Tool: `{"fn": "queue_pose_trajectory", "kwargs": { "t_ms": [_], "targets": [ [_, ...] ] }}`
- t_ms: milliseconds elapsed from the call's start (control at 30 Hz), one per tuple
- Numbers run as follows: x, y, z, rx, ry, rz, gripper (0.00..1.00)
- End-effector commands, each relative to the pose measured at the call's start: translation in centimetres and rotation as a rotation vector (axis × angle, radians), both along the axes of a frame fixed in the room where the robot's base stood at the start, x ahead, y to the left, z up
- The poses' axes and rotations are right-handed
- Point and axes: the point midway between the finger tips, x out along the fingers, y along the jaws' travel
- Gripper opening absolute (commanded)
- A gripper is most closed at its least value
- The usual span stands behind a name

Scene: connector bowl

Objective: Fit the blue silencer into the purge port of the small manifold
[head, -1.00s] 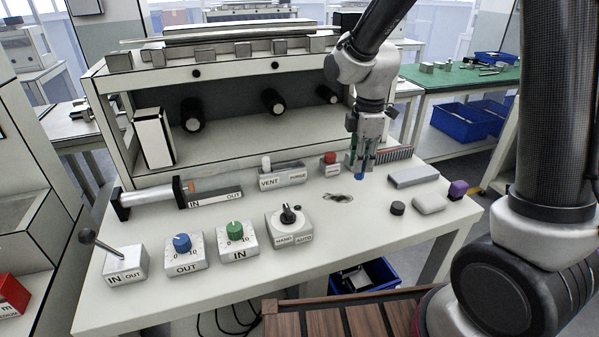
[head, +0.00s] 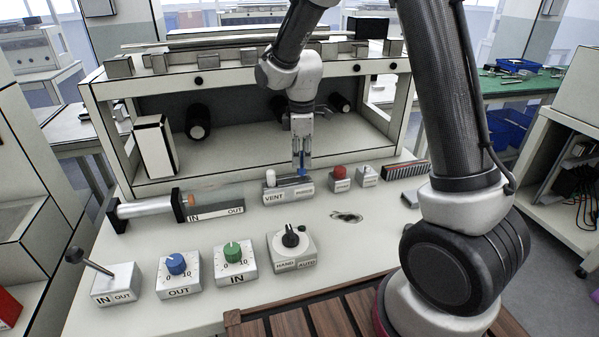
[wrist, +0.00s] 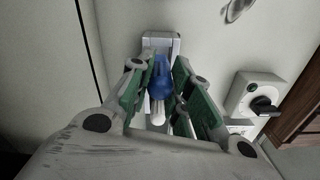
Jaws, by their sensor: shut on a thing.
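The small manifold (head: 287,190) is a light block on the bench, marked VENT on its left half; the right half's label is partly obscured. A pale silencer (head: 270,178) stands upright at the VENT end. My gripper (head: 302,172) points down over the right, purge end, its green-padded fingers shut on the blue silencer (head: 303,172). In the wrist view, the blue silencer (wrist: 160,75) sits between the fingers over the manifold (wrist: 160,40). The purge port is hidden beneath it. I cannot tell whether the silencer's lower end is touching or inside the port.
A red button block (head: 341,173) and a small pale block (head: 367,176) stand to the right. A cylinder (head: 145,204) lies at left. Two dial blocks (head: 178,275) and a HAND/AUTO switch (head: 291,247) stand in front. The shelf unit (head: 240,165) rises behind.

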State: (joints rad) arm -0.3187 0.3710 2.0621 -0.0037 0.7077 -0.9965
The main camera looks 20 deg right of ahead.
Motion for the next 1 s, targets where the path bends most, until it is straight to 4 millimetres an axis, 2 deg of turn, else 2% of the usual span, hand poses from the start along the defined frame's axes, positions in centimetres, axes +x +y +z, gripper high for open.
{"fn": "queue_pose_trajectory", "kwargs": {
  "t_ms": [167,333,700,733,833,1000],
  "targets": [
    [0.0,0.0,-1.6,-0.001,0.001,0.001,0.03],
    [0.0,0.0,-4.1,0.000,0.002,0.001,0.03],
    [0.0,0.0,-4.6,0.000,-0.001,0.001,0.03],
    [0.0,0.0,-4.6,0.001,-0.001,0.001,0.23],
    [0.0,0.0,-4.5,0.001,-0.001,0.001,0.41],
    [0.0,0.0,-4.5,0.001,-0.001,0.001,0.41]
  ]
}}
